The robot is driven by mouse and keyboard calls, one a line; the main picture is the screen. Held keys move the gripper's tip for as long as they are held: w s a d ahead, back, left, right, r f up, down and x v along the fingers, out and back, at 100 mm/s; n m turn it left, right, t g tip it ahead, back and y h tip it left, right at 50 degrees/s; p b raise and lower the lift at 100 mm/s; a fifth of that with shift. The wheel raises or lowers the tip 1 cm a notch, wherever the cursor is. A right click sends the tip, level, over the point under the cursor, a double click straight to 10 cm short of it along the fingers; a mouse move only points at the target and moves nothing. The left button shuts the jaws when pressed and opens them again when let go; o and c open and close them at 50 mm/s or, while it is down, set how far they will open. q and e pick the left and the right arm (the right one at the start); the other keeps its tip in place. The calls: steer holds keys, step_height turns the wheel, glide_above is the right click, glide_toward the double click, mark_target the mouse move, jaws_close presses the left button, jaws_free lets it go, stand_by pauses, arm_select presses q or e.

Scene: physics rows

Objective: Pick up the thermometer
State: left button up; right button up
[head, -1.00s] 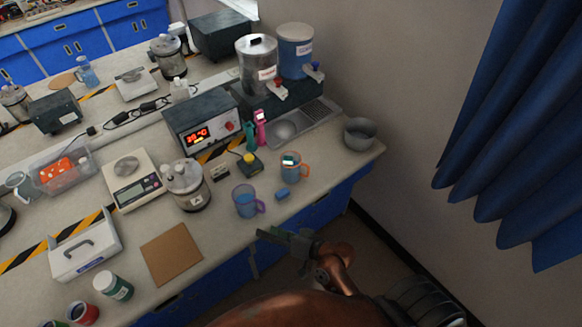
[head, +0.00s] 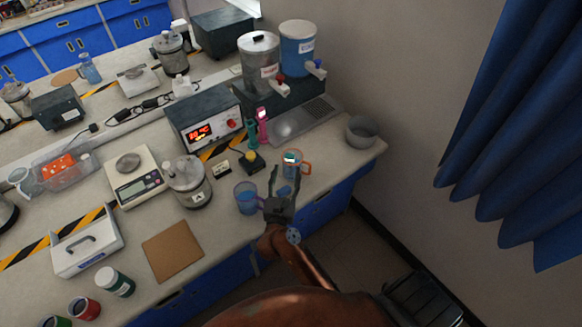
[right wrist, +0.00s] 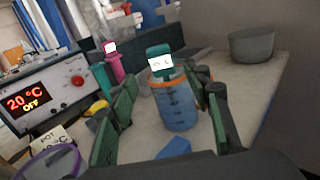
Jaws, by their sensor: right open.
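A thermometer with a teal head and a small white display (head: 291,157) stands in a clear blue mug with an orange handle (head: 293,168). In the right wrist view the thermometer's head (right wrist: 159,66) rises above the rim of the mug (right wrist: 178,108); its lower part is hard to make out. My right gripper (head: 286,178) is open and empty at the bench's front edge, its fingers pointing towards the mug. In the right wrist view the mug and thermometer show between the open fingers (right wrist: 165,95). My left gripper is not in view.
A purple-handled mug (head: 246,198) stands left of my right gripper. A small blue block (right wrist: 174,148) lies before the orange-handled mug. Pink (head: 262,128) and teal (head: 252,133) upright devices stand behind, by the control box (head: 203,117). A grey bowl (head: 361,132) sits right.

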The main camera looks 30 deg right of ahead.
mark_target(290, 162)
steer(key=x, duration=0.7)
steer(key=shift+w+d+f, duration=0.1)
steer(key=shift+d+f, duration=0.05)
steer(key=shift+d, duration=0.2)
steer(key=shift+a, duration=0.1)
steer(key=shift+c, duration=0.4)
jaws_close()
